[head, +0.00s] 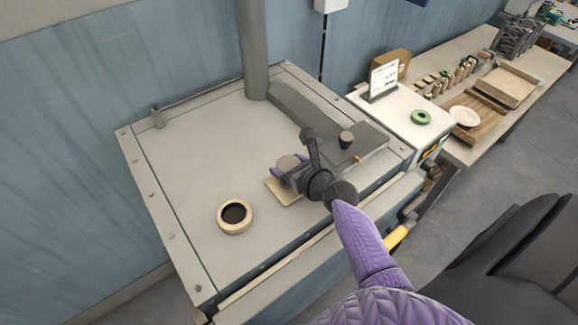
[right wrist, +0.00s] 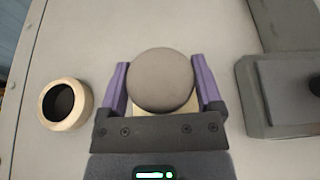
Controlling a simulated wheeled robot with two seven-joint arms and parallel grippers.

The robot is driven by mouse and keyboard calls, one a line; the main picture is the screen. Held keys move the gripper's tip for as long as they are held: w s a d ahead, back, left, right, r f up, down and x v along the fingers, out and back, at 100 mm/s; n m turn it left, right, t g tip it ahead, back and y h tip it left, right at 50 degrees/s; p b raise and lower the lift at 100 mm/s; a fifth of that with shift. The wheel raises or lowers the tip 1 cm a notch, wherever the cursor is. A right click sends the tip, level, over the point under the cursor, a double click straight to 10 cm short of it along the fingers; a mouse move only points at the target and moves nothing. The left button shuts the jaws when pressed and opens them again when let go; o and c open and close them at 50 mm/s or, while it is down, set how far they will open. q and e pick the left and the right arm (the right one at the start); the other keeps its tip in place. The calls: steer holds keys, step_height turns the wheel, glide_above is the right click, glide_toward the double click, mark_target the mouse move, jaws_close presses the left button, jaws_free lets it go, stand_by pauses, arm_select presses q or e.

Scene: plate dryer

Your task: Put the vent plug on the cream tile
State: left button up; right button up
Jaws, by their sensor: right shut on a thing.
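The vent plug is a round grey-brown disc (right wrist: 161,80) between the two purple fingers of my right gripper (right wrist: 160,66) in the right wrist view. The gripper is shut on it. In the head view the plug (head: 288,162) shows partly behind my right gripper (head: 284,173). The cream tile (head: 283,194) lies on the grey dryer top just under the gripper, partly covered by it. In the right wrist view the plug hides most of the tile (right wrist: 191,106). I cannot tell whether the plug touches the tile. My left gripper is not in view.
A cream ring with a dark hole (head: 234,216) stands on the dryer top (head: 190,155) to the left of the tile. A raised grey block with a small black knob (head: 346,140) lies to the right. A vertical pipe (head: 253,50) rises at the back.

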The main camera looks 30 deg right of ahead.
steer(key=shift+f, duration=0.15)
steer(key=o, duration=1.2)
steer(key=shift+c, duration=0.2)
steer(key=shift+s+r, duration=0.2)
steer(key=shift+r, duration=0.1)
steer(key=p+v, duration=0.1)
steer(key=v, duration=1)
steer(key=shift+s+p, duration=0.3)
